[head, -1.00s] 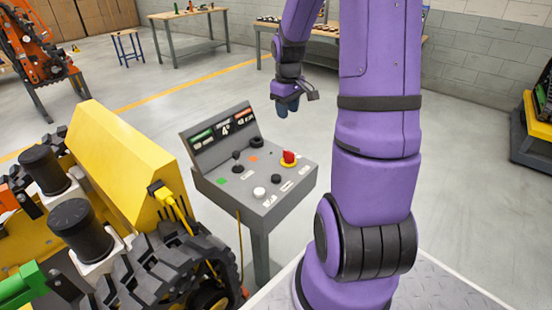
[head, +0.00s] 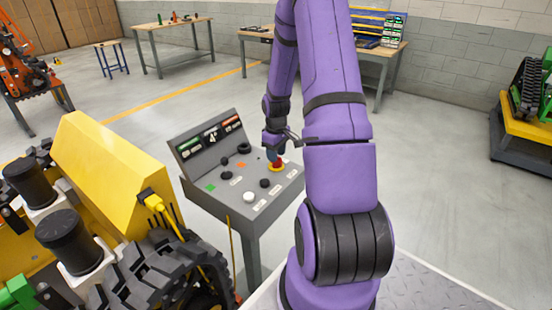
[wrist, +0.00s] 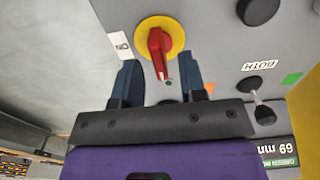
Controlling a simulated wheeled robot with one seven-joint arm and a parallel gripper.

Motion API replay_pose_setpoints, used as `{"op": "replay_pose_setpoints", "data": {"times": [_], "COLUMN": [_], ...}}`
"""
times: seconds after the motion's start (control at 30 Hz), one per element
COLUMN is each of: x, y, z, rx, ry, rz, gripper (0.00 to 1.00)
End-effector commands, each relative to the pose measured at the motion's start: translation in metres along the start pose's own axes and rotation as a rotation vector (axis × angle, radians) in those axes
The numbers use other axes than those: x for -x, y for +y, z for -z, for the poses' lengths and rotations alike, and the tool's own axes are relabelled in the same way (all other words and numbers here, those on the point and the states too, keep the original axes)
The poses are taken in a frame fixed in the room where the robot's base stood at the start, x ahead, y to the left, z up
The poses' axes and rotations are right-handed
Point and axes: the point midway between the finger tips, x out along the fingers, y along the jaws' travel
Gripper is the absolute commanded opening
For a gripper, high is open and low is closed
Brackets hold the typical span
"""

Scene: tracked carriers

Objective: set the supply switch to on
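A red turn handle on a round yellow plate, which looks like the supply switch (wrist: 172,27), sits on the grey sloped control panel. In the wrist view the handle points roughly along the fingers, near a small white label (wrist: 119,45) that I cannot read. My gripper (wrist: 163,66) is open, its two blue fingers on either side of the handle's near end with gaps showing. In the head view my gripper (head: 274,154) is right at the red handle (head: 278,167) and partly hides it. Whether the fingers touch it cannot be told.
A yellow tracked machine (head: 115,165) stands close on the left. Workbenches (head: 180,25) are at the back; floor behind the panel is clear.

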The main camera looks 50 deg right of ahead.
Motion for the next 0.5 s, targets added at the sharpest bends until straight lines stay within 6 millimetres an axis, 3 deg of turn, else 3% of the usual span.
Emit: {"op": "replay_pose_setpoints", "data": {"times": [0.2,0.5], "x": [-0.019,-0.023], "y": [0.001,0.001], "z": [0.0,0.0], "rx": [0.0,-0.001], "ry": [0.0,0.001], "rz": [0.0,-0.001], "gripper": [0.38,0.38]}}
